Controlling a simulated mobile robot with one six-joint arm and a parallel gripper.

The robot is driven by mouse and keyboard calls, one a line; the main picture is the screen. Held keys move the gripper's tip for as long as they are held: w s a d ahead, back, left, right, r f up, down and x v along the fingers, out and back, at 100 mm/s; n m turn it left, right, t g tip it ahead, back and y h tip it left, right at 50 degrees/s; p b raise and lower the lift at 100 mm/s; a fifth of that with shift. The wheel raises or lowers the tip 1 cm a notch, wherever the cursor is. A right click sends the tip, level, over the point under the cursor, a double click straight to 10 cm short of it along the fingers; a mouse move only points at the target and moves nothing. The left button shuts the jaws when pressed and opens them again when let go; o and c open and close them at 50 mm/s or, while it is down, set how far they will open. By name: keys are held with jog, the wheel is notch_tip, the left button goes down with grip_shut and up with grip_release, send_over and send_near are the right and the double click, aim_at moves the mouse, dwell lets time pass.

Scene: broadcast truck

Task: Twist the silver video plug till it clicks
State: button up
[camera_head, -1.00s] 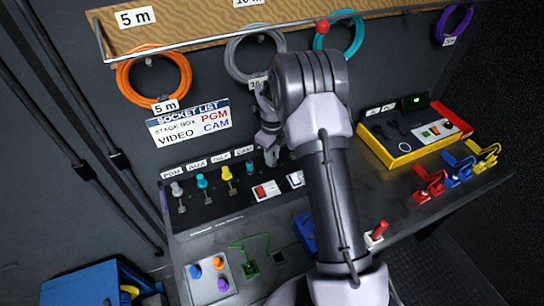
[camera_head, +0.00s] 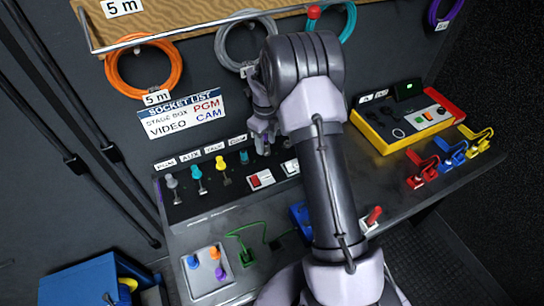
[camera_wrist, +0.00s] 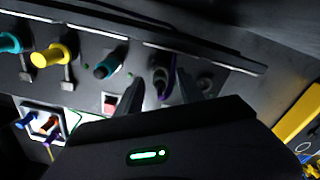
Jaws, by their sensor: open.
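My gripper (camera_head: 264,140) is at the panel, right of the CAM label, its two fingers apart. In the wrist view the open fingers (camera_wrist: 158,95) stand on either side of a grey, plug-like thing (camera_wrist: 160,76) with a purple strand along it; contact is not clear. It looks like the silver video plug, but its face is dark and partly hidden. In the head view my arm covers this spot. Another silver-topped piece (camera_head: 172,183) stands under the PGM label at the panel's left end.
Left of my fingers are a dark teal knob (camera_wrist: 108,67), a yellow knob (camera_wrist: 50,55) and a red switch (camera_wrist: 112,103). A dark round socket (camera_wrist: 205,82) is close to the right finger. A yellow-edged box (camera_head: 400,142) and several coloured clamps stand right on the desk.

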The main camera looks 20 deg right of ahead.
notch_tip(320, 180, up, 3)
jog(key=shift+f+p, duration=0.2)
jog(key=shift+p, duration=0.15)
jog(key=s+a+r, duration=0.1)
jog(key=s+a, duration=0.2)
jog(key=s, duration=1.2)
jog(key=shift+s+p, duration=0.4)
jog(key=shift+p, duration=0.05)
jog(key=shift+a, duration=0.1)
